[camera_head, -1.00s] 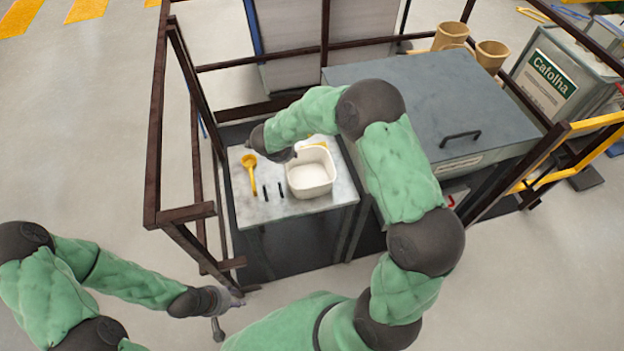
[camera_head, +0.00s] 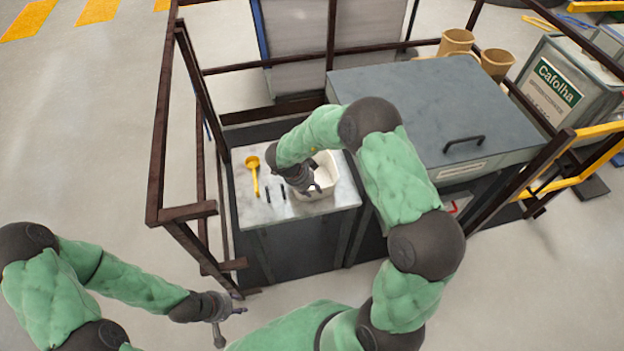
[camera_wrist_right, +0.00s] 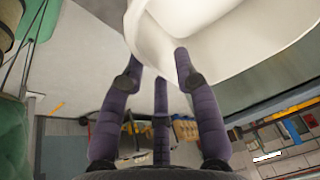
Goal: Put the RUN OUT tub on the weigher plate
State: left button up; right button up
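A white square tub (camera_head: 326,186) stands on the right part of a pale stone-topped table (camera_head: 245,212); no RUN OUT label is readable. My right gripper (camera_head: 316,187) is over the tub's left side and hides part of it. In the right wrist view, the tub's rim and wall (camera_wrist_right: 215,45) fill the top, and the purple fingers (camera_wrist_right: 157,70) are spread apart close to the rim. I cannot tell whether they touch it. My left gripper (camera_head: 230,322) is open and empty, low outside the frame. I cannot identify a weigher plate.
A yellow scoop (camera_head: 254,172) and two dark slim items (camera_head: 275,193) lie left of the tub. A grey lidded cabinet (camera_head: 430,110) stands right of the table. Dark rails (camera_head: 160,120) enclose the area. Tan buckets (camera_head: 457,41) stand behind.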

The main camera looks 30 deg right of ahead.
aim_at(317, 193)
jog(key=b+x, duration=0.1)
jog(key=x, duration=0.4)
jog(key=shift+w, duration=0.2)
jog(key=shift+a+r, duration=0.1)
grip_shut()
